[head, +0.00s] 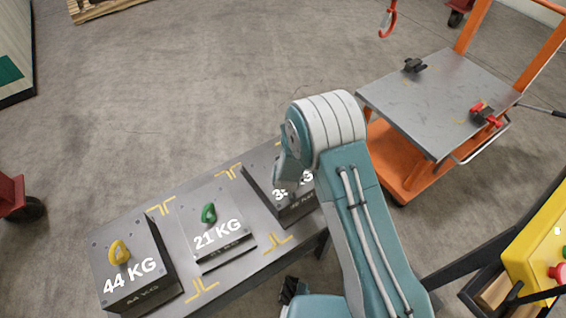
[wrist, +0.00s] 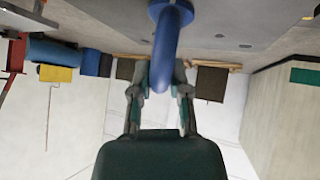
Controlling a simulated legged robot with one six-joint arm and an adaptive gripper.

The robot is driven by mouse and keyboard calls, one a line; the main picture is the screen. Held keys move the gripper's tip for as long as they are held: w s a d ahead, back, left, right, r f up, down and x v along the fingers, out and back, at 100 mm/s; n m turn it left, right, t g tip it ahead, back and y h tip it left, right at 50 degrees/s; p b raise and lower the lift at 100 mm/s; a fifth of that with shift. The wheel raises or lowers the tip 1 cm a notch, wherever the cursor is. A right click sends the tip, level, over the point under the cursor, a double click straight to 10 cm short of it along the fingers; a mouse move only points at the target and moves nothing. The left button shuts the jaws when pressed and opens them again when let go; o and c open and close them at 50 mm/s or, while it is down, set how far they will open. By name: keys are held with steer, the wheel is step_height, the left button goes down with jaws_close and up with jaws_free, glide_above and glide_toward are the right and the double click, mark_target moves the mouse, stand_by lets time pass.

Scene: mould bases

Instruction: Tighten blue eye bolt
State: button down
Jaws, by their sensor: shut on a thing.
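The blue eye bolt (wrist: 166,42) shows at the top middle of the wrist view, with its round base against a grey surface. My gripper (wrist: 161,88) has one finger on each side of the blue ring and is shut on it. In the head view my arm hides the blue eye bolt and my fingertips. The arm reaches down over the right-hand mould base (head: 262,178), whose white weight label is partly covered. How far the bolt is screwed in cannot be told.
One marked 44 KG (head: 105,260) carries a yellow eye bolt (head: 119,252). They share a grey bench (head: 160,222).

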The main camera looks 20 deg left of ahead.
steer(key=m+h, duration=0.1)
steer(key=m, duration=0.1)
steer(key=m+h, duration=0.4)
steer(key=shift+w+a+r, duration=0.1)
steer(key=shift+a+r, duration=0.1)
steer(key=shift+a, duration=0.15)
steer(key=m+h, duration=0.2)
steer(key=m, duration=0.1)
steer(key=m+g+h, duration=0.1)
steer(key=m+h, duration=0.1)
steer(key=m, duration=0.1)
steer(key=shift+g, duration=0.3)
steer(key=m+g+h, duration=0.2)
steer(key=m, duration=0.1)
steer(key=shift+w+m, duration=0.1)
steer(key=shift+m, duration=0.3)
steer(key=m+g+h, duration=0.1)
steer(key=m+g, duration=0.2)
steer(key=shift+f+m, duration=0.1)
steer(key=shift+m, duration=0.3)
steer(key=shift+w+m+g, duration=0.1)
steer(key=shift+m+g, duration=1.3)
steer(key=shift+m, duration=0.4)
steer(key=shift+w+r+m, duration=0.1)
steer(key=shift+r+m, duration=0.1)
steer(key=shift+m, duration=0.1)
steer(key=c, duration=0.6)
jaws_free()
steer(key=shift+d, duration=0.1)
steer(key=shift+f, duration=0.15)
